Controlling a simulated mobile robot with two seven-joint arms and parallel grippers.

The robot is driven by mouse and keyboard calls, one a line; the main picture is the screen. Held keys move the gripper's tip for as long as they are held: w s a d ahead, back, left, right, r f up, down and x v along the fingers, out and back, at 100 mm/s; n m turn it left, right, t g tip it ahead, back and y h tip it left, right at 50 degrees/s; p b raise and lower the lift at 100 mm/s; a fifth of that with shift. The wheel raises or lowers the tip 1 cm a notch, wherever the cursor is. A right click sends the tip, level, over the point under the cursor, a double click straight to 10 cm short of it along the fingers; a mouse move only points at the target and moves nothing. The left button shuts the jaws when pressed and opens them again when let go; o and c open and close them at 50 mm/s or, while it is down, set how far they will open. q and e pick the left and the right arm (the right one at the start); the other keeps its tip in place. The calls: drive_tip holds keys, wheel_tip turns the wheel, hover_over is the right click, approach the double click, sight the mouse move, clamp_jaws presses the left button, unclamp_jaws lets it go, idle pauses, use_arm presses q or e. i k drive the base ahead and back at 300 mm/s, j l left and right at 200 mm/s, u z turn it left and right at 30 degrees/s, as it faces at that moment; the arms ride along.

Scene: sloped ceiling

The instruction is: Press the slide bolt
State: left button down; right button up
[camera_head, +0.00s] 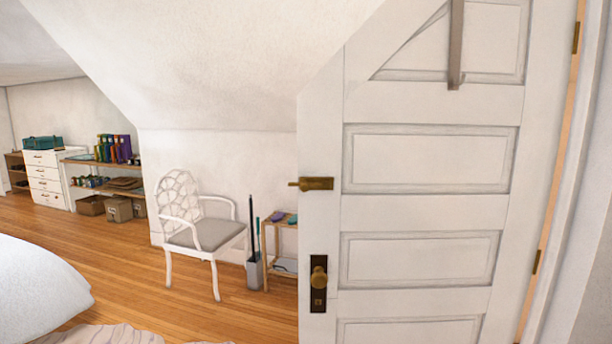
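A small brass slide bolt (317,184) is mounted on the left edge of a white panelled door (425,213). Its rod end sticks out to the left past the door's edge. Below it is a round brass knob (318,279) on a dark plate. Neither of my grippers shows in the head view.
The door stands open, with brass hinges on its right edge by the frame (562,180). A grey strip (455,45) hangs over its top panel. Behind are a white chair (203,232), a small wooden rack (278,252) and shelves with boxes. A white bed (38,290) is at left.

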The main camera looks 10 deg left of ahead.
sight(305, 187)
drive_tip(key=i+j+z, duration=0.2)
drive_tip(key=i, duration=1.4)
